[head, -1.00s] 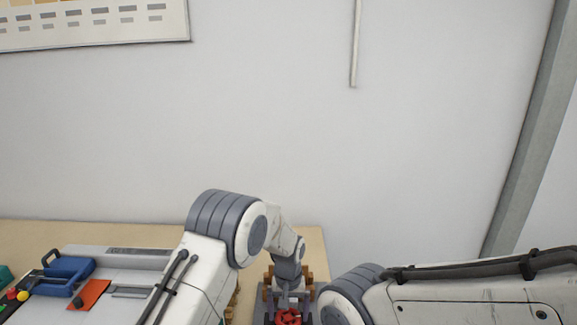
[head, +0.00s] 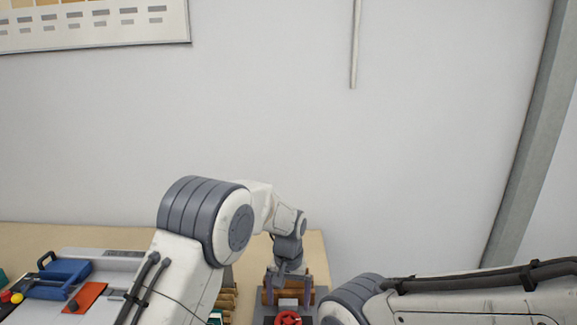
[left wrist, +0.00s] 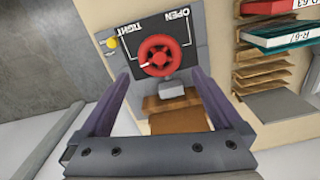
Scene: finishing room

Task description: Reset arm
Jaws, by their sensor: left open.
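A red handwheel (head: 288,319) shows at the bottom edge of the head view. In the left wrist view the handwheel (left wrist: 167,55) sits on a grey panel (left wrist: 195,30) marked "OPEN" and "TIGHT". Brown wooden blocks (left wrist: 172,102) lie beside the wheel. My left gripper (head: 290,290) is open and empty; in the head view its fingers show just above the wheel. In the left wrist view the open fingers (left wrist: 158,80) point toward the wheel, apart from each other with nothing held between them. My right gripper is out of view; only part of the right arm shows.
A grey case top with a blue tool (head: 62,277) and an orange-red card (head: 86,297) lies on the bench (head: 60,236) at left. A rack with red and teal labelled items (left wrist: 285,40) stands right of the panel.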

